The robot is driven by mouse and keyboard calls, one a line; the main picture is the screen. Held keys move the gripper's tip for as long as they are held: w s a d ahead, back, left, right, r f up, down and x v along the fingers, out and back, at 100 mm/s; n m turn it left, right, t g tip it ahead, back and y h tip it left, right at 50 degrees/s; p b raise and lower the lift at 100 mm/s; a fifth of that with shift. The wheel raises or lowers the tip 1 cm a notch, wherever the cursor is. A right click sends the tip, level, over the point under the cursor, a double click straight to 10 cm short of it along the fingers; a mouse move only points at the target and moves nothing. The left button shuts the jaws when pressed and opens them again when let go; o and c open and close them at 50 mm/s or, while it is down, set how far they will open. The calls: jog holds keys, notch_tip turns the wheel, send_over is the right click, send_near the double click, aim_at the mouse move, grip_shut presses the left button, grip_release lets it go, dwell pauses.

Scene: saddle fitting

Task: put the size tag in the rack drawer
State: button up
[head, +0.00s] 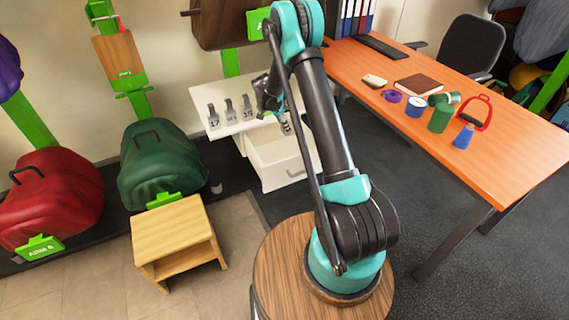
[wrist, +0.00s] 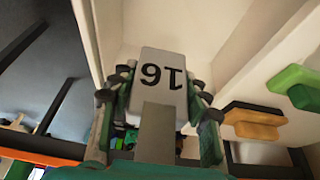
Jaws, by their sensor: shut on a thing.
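My gripper (head: 283,117) is shut on the size tag (head: 286,128), a grey tag. In the wrist view, my gripper's fingers (wrist: 158,100) hold the size tag (wrist: 163,68) from both sides; its black 16 appears upside down. The white rack drawer (head: 287,176) is pulled open below the rack top. The tag is above the drawer's back part in the head view; its height over the drawer is hard to tell. Pale walls surround the tag in the wrist view. My arm hides part of the drawer's right side in the head view.
The white rack top (head: 225,127) carries several grey numbered tags left of my gripper. An orange desk (head: 480,135) with small items stands at the right. A wooden stool (head: 172,232) and a green covered saddle (head: 160,165) stand left of the drawer.

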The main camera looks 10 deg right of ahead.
notch_tip(320, 180, down, 20)
jog(key=shift+f, duration=0.1)
dwell(0.5)
jog(key=o, duration=1.2)
